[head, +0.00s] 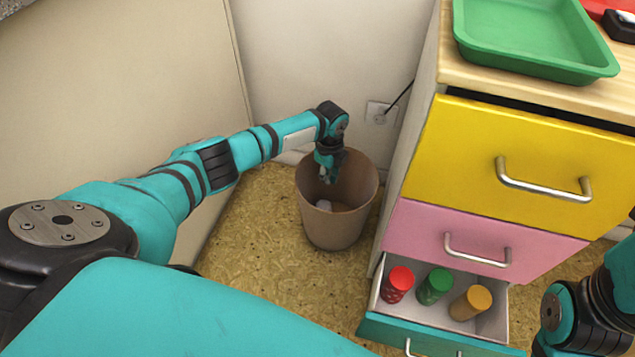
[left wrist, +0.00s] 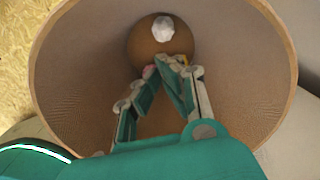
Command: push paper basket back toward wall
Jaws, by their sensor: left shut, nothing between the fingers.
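The brown paper basket (head: 337,218) stands upright on the floor between a beige panel and the drawer cabinet, close to the wall. A crumpled white paper lies at its bottom; it also shows in the left wrist view (left wrist: 163,29). My left gripper (head: 327,175) points down inside the basket's mouth, near its far rim. In the left wrist view the left gripper's fingers (left wrist: 169,66) are together with nothing between them, and the basket's round wall (left wrist: 70,75) surrounds them. I cannot tell whether the fingers touch the basket's inner wall. My right gripper is out of view.
The cabinet (head: 480,190) stands right of the basket, its bottom drawer (head: 395,315) open with red, green and orange containers. A green tray (head: 530,62) sits on top. A wall socket (head: 380,113) with a cord is behind. Cork-coloured floor (head: 265,265) is clear in front.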

